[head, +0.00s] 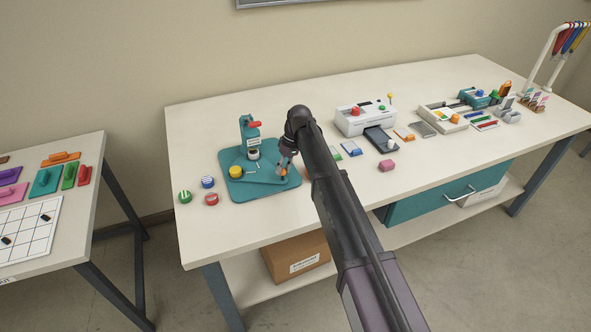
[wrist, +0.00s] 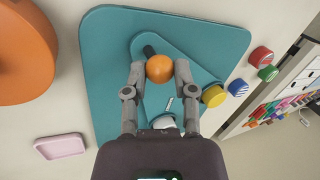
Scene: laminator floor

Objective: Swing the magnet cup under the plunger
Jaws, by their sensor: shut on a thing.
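A teal press (head: 246,132) with a red handle (head: 255,124) stands on a teal baseplate (head: 238,190). A teal swing plate (wrist: 185,75) lies on the base. A yellow cup (head: 236,172) sits at its left corner and shows in the wrist view (wrist: 214,96). A pale round part (head: 253,154) is below the press head; I cannot tell whether it is a cup or the plunger. A pale cup (wrist: 163,121) is partly hidden by my gripper in the wrist view. My gripper (wrist: 158,72) is shut on the orange ball knob (wrist: 159,68) at the plate's corner.
Green (head: 185,197), blue (head: 208,182) and red (head: 211,199) round pieces lie left of the base. A white laminator (head: 363,118) and a dark tray (head: 381,139) stand to the right. A large orange round thing (wrist: 35,50) fills the wrist view's upper left. The table's front left is clear.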

